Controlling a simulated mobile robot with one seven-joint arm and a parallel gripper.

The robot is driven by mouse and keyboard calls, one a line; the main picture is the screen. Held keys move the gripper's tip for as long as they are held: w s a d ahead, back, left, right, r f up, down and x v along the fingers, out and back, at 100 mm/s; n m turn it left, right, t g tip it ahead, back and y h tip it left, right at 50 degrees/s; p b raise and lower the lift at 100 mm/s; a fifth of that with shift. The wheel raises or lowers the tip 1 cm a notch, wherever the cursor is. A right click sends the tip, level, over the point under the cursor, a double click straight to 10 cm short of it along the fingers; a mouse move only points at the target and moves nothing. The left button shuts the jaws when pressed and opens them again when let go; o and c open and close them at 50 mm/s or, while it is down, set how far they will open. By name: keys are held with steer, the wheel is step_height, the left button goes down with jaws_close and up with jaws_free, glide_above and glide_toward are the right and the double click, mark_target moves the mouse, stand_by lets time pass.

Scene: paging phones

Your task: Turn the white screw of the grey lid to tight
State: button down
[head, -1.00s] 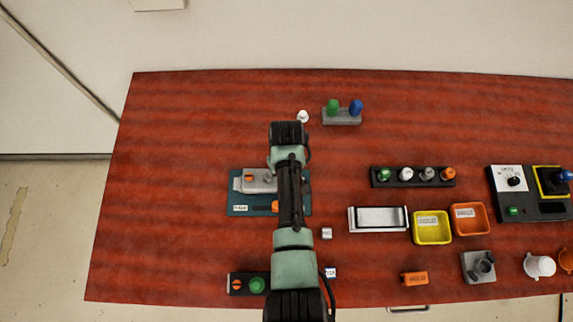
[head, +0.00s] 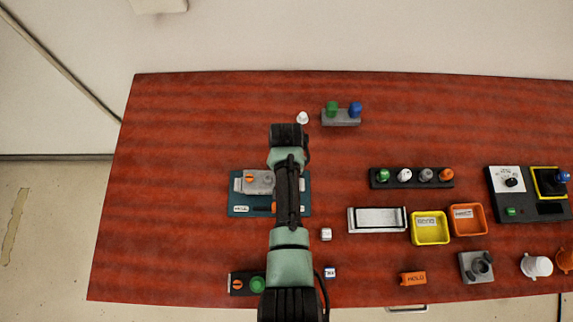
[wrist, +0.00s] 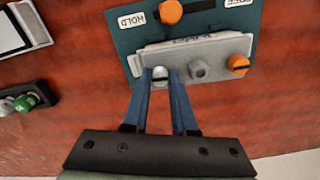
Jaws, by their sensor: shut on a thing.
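The grey lid (wrist: 215,52) lies on a teal base plate (wrist: 125,40) in the wrist view. It carries a white screw (wrist: 160,73) at left, a grey screw (wrist: 198,69) in the middle and an orange screw (wrist: 238,64) at right. The blue fingers of my gripper (wrist: 161,80) stand on either side of the white screw and are shut on it. A dark slot shows on its top. In the head view the lid (head: 246,187) shows left of my arm. My arm hides the white screw and my gripper there.
An orange knob (wrist: 171,10) sits on the base plate, close to the lid. A dark block with a green knob (wrist: 24,103) stands beside the plate. A white-edged tray (head: 377,220), yellow bin (head: 431,228) and orange bin (head: 468,219) stand to the right. Table left of the plate is clear.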

stand_by(0.4)
steer(key=c, duration=0.7)
jaws_free()
steer(key=shift+r, duration=0.1)
step_height(320, 180, up, 13)
steer(key=shift+f+b, duration=0.1)
steer(key=shift+b, duration=0.65)
